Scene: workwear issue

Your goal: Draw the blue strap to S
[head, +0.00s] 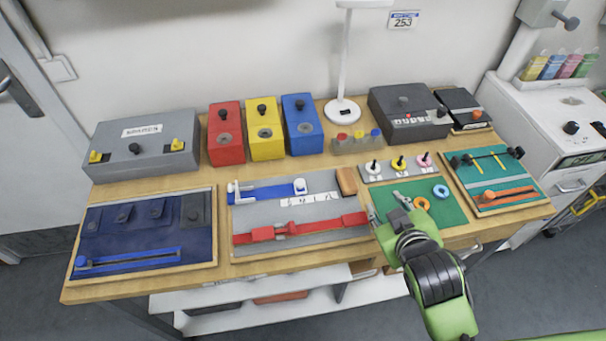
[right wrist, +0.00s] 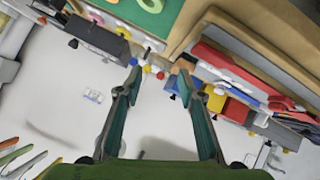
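The blue strap (head: 268,192) lies straight across the upper part of the grey middle board (head: 280,213). A white clamp-like piece (head: 238,192) is at its left end and a white knob (head: 299,186) at its right end. A white strip with size letters (head: 310,200) lies just below the knob; the letters are too small to read surely. My right gripper (head: 388,207) is over the green mat, right of the board and apart from the strap. In the right wrist view its two fingers (right wrist: 163,77) are spread with nothing between them. My left gripper is not in view.
A red strap (head: 300,228) crosses the board below. A wooden block (head: 346,181) stands at its upper right. Coloured rings lie on the green mat (head: 446,208). Red (head: 225,140), yellow (head: 265,133) and blue (head: 302,132) boxes stand behind; a navy panel (head: 140,243) lies left.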

